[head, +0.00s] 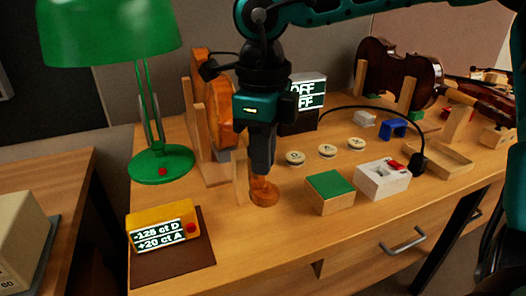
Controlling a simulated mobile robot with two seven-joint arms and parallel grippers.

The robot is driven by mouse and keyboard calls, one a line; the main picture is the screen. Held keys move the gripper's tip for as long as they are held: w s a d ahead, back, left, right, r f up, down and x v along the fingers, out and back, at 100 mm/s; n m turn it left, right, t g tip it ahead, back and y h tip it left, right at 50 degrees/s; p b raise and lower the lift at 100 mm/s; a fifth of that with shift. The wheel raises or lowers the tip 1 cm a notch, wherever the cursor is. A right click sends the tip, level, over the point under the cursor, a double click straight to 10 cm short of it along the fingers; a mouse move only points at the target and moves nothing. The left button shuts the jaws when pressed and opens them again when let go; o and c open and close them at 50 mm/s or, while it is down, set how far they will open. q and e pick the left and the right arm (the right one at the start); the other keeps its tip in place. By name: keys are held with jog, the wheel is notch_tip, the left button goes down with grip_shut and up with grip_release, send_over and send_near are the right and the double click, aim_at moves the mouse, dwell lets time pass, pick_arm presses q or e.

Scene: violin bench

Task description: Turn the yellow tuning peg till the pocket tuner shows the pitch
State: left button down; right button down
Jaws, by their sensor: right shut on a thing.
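The pocket tuner (163,226) is a yellow box at the front left, and its screen reads "-125 ct D" and "+20 ct A". An orange-brown violin (222,105) stands on edge in a wooden cradle. A rounded brown wooden piece (264,192), seemingly its scroll end, shows in front. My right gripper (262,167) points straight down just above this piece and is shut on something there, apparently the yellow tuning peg. The peg itself is hidden by the fingers. My left gripper is not in view.
A green lamp (160,165) stands at the left. A screen reading "OFF" (307,90) is behind my gripper. A green-topped block (330,192), white box (382,180) and several small round tins (295,158) lie right. A dark violin (400,70) stands at the back.

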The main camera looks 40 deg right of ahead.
jog(key=shift+f+m+b, duration=0.15)
jog(key=shift+m+b, duration=0.15)
jog(key=shift+b, duration=0.55)
jog(key=shift+m, duration=0.4)
jog(key=shift+r, duration=0.2)
jog(key=c, duration=1.2)
grip_release()
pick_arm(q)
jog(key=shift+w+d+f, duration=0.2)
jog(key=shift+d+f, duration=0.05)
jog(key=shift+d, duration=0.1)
